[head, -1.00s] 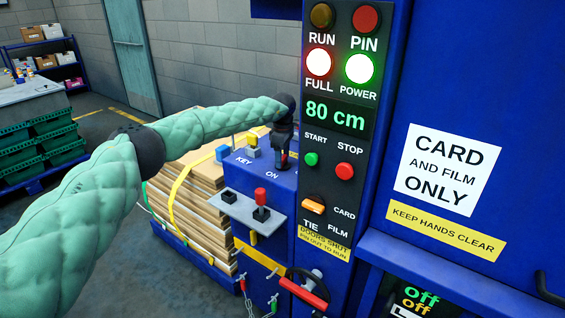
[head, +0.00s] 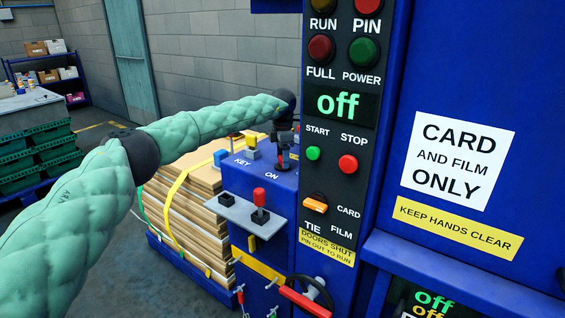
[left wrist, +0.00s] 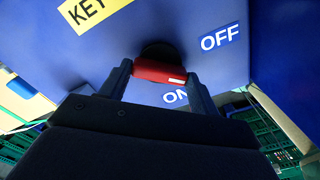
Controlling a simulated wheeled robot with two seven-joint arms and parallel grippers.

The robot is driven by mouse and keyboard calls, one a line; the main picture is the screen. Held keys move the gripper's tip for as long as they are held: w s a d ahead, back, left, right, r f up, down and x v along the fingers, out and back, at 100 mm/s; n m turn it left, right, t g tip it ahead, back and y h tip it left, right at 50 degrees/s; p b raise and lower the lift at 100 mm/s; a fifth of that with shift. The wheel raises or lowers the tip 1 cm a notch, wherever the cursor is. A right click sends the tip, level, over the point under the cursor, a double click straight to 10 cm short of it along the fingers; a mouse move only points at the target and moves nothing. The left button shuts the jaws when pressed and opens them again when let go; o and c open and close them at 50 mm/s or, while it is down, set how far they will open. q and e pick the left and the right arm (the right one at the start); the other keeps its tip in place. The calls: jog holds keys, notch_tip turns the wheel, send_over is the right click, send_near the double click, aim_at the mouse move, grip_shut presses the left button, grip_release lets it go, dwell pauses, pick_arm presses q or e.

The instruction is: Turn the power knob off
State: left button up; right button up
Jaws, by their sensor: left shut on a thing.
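The power knob (left wrist: 158,72) is a red bar with a white mark on a dark round base, seen in the left wrist view. My left gripper (left wrist: 160,75) is shut on the knob, one finger at each end. In the head view my left gripper (head: 283,150) is small and dark over the blue box's top. The display (head: 340,104) reads "off" in green. The FULL and POWER lamps (head: 363,51) are unlit. My right gripper is not visible.
A small lever with a red top (head: 259,196) stands on a grey bracket in front of the box. A red-handled wheel (head: 305,300) is below. Strapped card sheets (head: 185,200) stand left of the box. The tall blue panel is close on the right.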

pick_arm(q)
jog(key=n+b, duration=0.2)
jog(key=shift+n, duration=0.4)
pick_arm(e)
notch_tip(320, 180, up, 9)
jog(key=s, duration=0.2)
pick_arm(q)
jog(key=shift+n+b, duration=1.15)
jog(key=shift+n, duration=0.85)
jog(key=shift+r+n, duration=0.1)
jog(key=shift+n, duration=0.4)
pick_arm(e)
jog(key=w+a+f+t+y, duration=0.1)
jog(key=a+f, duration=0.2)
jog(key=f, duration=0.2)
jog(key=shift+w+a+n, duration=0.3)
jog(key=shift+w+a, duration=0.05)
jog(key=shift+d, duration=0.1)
pick_arm(q)
jog(key=o, duration=1)
jog(key=shift+d, duration=0.1)
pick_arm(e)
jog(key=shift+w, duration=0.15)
